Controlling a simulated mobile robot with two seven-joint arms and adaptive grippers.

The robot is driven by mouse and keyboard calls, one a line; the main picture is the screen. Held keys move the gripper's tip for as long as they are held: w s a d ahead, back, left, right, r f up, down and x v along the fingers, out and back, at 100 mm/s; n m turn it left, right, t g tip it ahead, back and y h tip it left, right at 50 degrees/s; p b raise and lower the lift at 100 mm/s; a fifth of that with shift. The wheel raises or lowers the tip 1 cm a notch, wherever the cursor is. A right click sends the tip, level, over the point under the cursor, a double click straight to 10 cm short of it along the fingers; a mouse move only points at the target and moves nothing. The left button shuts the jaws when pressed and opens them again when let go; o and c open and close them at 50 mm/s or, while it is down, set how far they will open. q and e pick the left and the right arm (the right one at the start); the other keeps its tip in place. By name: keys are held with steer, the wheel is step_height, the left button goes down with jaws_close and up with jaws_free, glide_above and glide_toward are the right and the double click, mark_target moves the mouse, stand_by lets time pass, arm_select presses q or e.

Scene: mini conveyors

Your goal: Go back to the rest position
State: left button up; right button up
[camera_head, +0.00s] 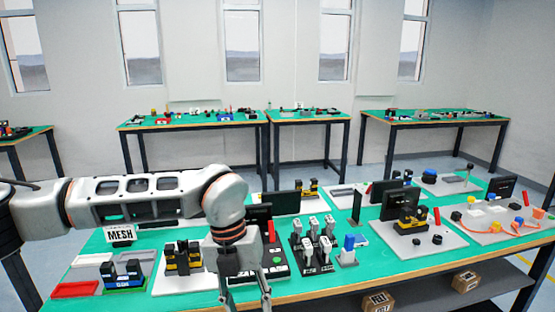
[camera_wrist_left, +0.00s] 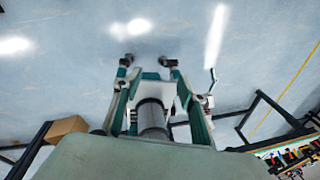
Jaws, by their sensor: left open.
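My left arm reaches in from the left in the head view, above the green table (camera_head: 112,248). My left gripper (camera_head: 245,298) hangs down at the table's front edge, with its two fingers apart and nothing between them. In the left wrist view my left gripper (camera_wrist_left: 147,64) also shows with its fingers spread and empty over the pale blue floor (camera_wrist_left: 70,85). My right gripper is in neither view.
Near my gripper stand a black-and-yellow mini conveyor (camera_head: 183,262), a blue-and-black one (camera_head: 122,276) and a rack of white-handled devices (camera_head: 318,250). A red tray (camera_head: 75,289) lies at left. Cardboard boxes (camera_head: 378,302) sit on a lower shelf.

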arm_select(q)
steer(key=s+d+m+g+h, duration=0.2)
steer(key=s+d+g+h, duration=0.4)
steer(key=s+d, duration=0.85)
steer(key=d+r+n+h, duration=0.1)
steer(key=d+r+h, duration=0.5)
steer(key=d+h, duration=0.1)
steer(key=w+a+n+t+h, duration=0.65)
steer(key=w+n+t, duration=0.45)
steer(key=n+t, duration=0.6)
steer(key=w+a+f+n+t+y, duration=0.4)
steer(key=a+f+n+t+y, duration=0.2)
steer(key=a+f+n+y, duration=0.5)
steer(key=s+a+f+n+g+y, duration=0.1)
steer(key=s+a+f+n+y, duration=0.1)
steer(key=s+a+f, duration=0.3)
steer(key=s+a+f+n+g+y, duration=0.1)
steer(key=s+a+f, duration=0.4)
steer(key=f, duration=0.8)
steer(key=s+a+f+n+g+y, duration=0.2)
steer(key=s+a+f+g+y, duration=0.1)
steer(key=a+f, duration=0.5)
steer(key=s+f+y, duration=0.1)
steer(key=s, duration=0.1)
steer(key=shift+s+a+f+n+y, duration=0.2)
steer(key=shift+s+f+n+y, duration=0.1)
steer(key=shift+s+f+y, duration=0.05)
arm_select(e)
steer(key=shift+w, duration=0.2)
